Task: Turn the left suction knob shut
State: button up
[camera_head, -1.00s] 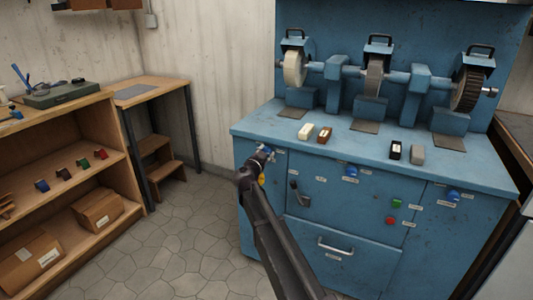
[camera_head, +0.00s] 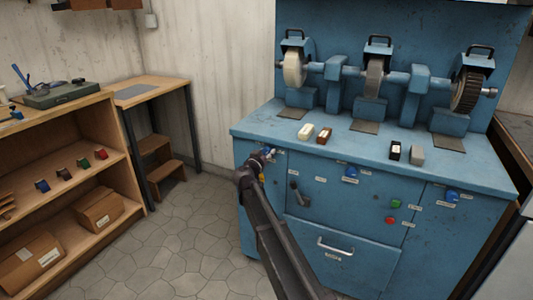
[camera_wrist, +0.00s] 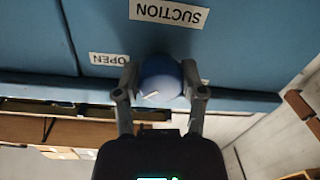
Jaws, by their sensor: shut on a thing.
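The left suction knob (camera_wrist: 160,80) is a round blue knob with a short white mark, on the blue machine's front. In the wrist view my gripper (camera_wrist: 160,85) has one finger on each side of the knob and is shut on it. The white mark lies slightly slanted on the knob, toward its lower left. A SUCTION label (camera_wrist: 168,12) and an OPEN label (camera_wrist: 109,59) are beside the knob, upside down in this view. In the head view my gripper (camera_head: 268,153) is at the left end of the machine front and largely hides the knob.
The blue machine (camera_head: 330,215) has two other blue knobs, middle (camera_head: 351,172) and right (camera_head: 453,196), plus a green button (camera_head: 396,204) and a red button (camera_head: 390,219). A dark lever (camera_head: 297,193) is just right of my arm. Open floor (camera_head: 185,235) lies left.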

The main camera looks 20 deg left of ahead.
jog(key=n, duration=0.4)
jog(key=shift+w, duration=0.15)
dwell(0.4)
jog(key=o, duration=1.2)
jog(key=shift+c, duration=0.2)
jog(key=shift+m, duration=2.7)
jog(key=m, duration=0.6)
jog(key=shift+b, duration=0.3)
jog(key=s, duration=1.4)
jog(key=shift+a, duration=0.25)
